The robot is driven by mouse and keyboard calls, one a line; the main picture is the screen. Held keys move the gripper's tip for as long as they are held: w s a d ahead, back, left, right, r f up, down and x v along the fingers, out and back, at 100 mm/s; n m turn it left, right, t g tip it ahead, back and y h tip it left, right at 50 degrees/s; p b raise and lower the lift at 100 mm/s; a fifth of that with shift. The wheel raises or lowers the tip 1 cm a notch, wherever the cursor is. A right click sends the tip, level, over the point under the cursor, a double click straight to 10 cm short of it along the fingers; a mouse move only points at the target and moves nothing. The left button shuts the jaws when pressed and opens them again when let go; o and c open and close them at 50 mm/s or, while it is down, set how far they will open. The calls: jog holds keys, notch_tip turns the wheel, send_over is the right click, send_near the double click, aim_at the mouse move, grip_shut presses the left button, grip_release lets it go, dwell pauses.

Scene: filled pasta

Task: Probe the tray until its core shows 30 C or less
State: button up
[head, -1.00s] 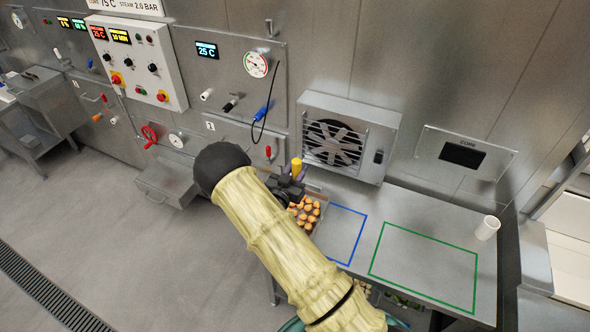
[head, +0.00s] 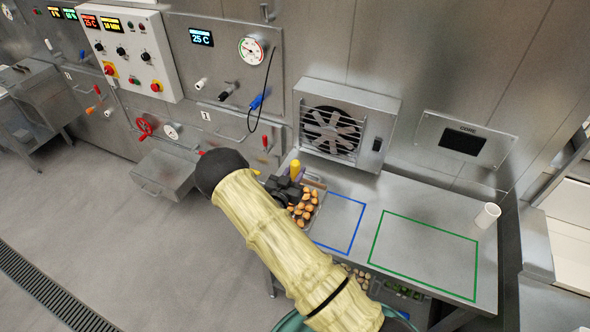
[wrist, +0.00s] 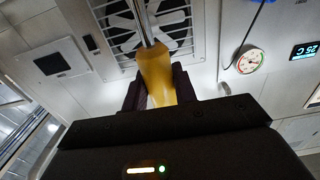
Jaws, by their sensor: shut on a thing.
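My gripper (head: 290,184) is shut on the yellow handle of a probe (head: 295,168). The wrist view shows this handle (wrist: 157,75) between the dark fingers, with a thin metal shaft running up out of the picture. The tray (head: 314,182) of filled pasta sits at the left end of the steel table, right by my gripper. Several orange-brown pieces show in it; my arm hides part of it. I cannot see the probe's tip or tell whether it touches the pasta. The CORE display (head: 463,142) on the wall is dark; it also shows dark in the wrist view (wrist: 38,58).
A fan unit (head: 340,126) stands behind the tray. A blue outline (head: 360,218) and a green outline (head: 425,230) on the table are empty. A white cup (head: 487,215) stands at the right. A wall panel (head: 201,37) reads 25 C, with a black cable hanging below.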

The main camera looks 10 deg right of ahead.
aim_at(295, 162)
jog(key=shift+f+b, duration=2.35)
jog(key=shift+f, duration=0.35)
jog(key=shift+r, duration=0.15)
dwell(0.9)
jog(key=shift+r+p, duration=2.9)
jog(key=shift+r, duration=3.05)
